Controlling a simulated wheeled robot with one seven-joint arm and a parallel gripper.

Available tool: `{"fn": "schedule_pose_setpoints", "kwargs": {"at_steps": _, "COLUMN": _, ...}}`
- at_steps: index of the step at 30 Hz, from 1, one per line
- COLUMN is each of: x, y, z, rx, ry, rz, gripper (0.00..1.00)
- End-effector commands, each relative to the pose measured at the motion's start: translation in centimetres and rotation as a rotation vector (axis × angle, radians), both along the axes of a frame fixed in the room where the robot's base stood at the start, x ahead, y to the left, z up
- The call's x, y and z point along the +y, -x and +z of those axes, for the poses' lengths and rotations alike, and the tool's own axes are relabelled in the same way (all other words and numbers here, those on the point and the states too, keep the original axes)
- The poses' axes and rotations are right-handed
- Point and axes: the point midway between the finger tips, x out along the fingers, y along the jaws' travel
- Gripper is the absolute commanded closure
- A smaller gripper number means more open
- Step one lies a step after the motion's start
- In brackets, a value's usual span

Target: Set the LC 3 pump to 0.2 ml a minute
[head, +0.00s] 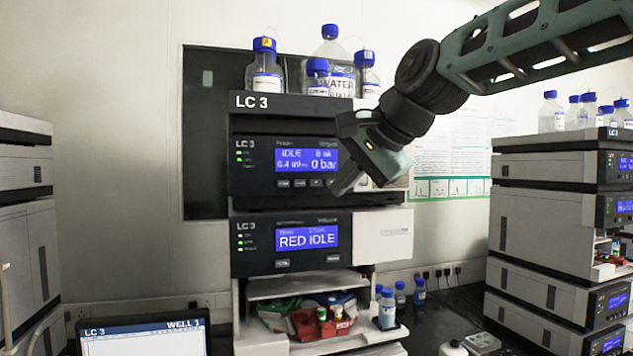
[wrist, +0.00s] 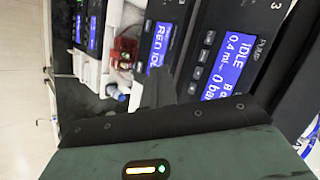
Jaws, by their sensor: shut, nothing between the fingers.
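The LC 3 pump (head: 252,181) is the upper module of the middle stack. Its blue screen (head: 306,159) reads IDLE, 0.4 ml and 0 bar; the wrist view shows the same screen (wrist: 228,68) turned on its side. A row of small dark buttons (head: 299,183) sits under the screen. The gripper covers the right end of that row in the head view. My gripper (head: 345,186) is shut and empty, in front of the pump's face at the lower right of the screen. In the wrist view its tip (wrist: 160,88) shows beside the buttons; I cannot tell whether it touches.
Below the pump is a module whose screen (head: 307,238) reads RED IDLE. Under it is an open bay with red and green items (head: 322,318). Bottles (head: 329,70) stand on top of the stack. A laptop (head: 144,335) is at lower left, another stack (head: 540,260) at right.

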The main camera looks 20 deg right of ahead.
Motion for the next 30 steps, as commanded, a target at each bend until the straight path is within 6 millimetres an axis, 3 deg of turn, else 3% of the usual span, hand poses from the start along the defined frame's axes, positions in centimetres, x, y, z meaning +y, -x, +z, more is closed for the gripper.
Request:
{"fn": "schedule_pose_setpoints", "kwargs": {"at_steps": 11, "x": 0.0, "y": -0.8, "z": 0.1, "rx": 0.0, "ry": 0.002, "rz": 0.0, "gripper": 1.0}}
{"fn": "schedule_pose_setpoints", "kwargs": {"at_steps": 24, "x": 0.0, "y": -6.5, "z": 0.2, "rx": 0.002, "ry": 0.002, "rz": 0.0, "gripper": 1.0}}
{"fn": "schedule_pose_setpoints", "kwargs": {"at_steps": 30, "x": 0.0, "y": -8.2, "z": 0.1, "rx": 0.001, "ry": 0.002, "rz": 0.001, "gripper": 1.0}}
